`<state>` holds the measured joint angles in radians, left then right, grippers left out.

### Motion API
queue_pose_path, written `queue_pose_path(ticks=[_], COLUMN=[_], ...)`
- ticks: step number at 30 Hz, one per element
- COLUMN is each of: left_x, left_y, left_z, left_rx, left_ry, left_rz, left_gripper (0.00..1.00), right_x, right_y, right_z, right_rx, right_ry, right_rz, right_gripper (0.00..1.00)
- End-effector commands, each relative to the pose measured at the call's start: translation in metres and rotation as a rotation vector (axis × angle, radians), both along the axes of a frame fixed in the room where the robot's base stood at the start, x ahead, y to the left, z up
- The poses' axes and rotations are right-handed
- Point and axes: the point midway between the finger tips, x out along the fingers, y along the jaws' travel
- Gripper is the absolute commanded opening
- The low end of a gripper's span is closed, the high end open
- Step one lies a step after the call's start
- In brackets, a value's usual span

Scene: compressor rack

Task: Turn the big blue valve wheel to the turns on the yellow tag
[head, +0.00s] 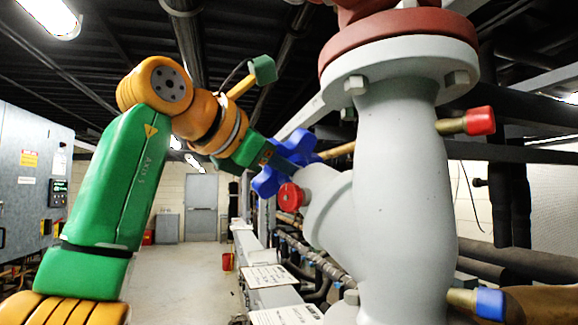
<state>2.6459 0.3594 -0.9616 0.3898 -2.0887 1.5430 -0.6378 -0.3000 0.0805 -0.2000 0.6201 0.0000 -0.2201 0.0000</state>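The big blue valve wheel (268,181) is lobed and sits on the angled neck of a large grey valve body (400,190), in the middle of the head view. My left arm, green and orange, comes in from the left. Its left gripper (287,152) is at the upper part of the wheel, overlapping it in the picture. The fingertips are hard to make out against the wheel, so I cannot tell whether they are open, shut or touching it. My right gripper is not in view. I cannot make out a yellow tag.
A red flange (400,38) tops the valve body. A red cap (290,197) is close below the wheel; another red cap (480,120) and a blue cap (490,304) stick out at right. A green-capped rod (263,70) is above my wrist. White placards (272,276) lie below. Open floor lies behind.

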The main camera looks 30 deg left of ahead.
Motion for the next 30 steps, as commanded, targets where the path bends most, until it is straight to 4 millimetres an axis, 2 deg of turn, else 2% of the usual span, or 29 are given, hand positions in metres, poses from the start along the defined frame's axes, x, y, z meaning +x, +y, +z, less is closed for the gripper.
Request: queue_pose_path(ticks=[1, 2, 3, 5, 14, 24, 30], left_x=[0.000, 0.000, 0.000, 0.000, -0.002, -0.062, -0.068], left_y=[0.000, 0.001, 0.001, 0.001, 0.001, 0.004, 0.004], left_z=[0.001, 0.001, 0.001, 0.000, 0.000, 0.016, 0.017], left_rx=[0.000, 0.000, 0.000, 0.000, 0.000, 0.000, -0.001], left_ry=[-0.004, -0.004, -0.004, -0.003, -0.001, -0.003, -0.001], left_rz=[0.002, 0.002, 0.002, 0.002, 0.002, 0.002, 0.002], left_gripper=[0.00, 0.33, 0.44, 0.57, 0.57, 0.57, 0.57], right_x=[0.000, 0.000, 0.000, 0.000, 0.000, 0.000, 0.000], right_y=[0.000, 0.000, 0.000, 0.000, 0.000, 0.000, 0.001], right_z=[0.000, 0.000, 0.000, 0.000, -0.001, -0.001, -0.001], right_rx=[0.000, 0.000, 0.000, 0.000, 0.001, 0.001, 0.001], right_ry=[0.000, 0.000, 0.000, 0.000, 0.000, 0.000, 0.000], right_rz=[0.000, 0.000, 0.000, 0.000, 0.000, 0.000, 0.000], right_gripper=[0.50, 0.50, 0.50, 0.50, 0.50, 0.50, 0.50])
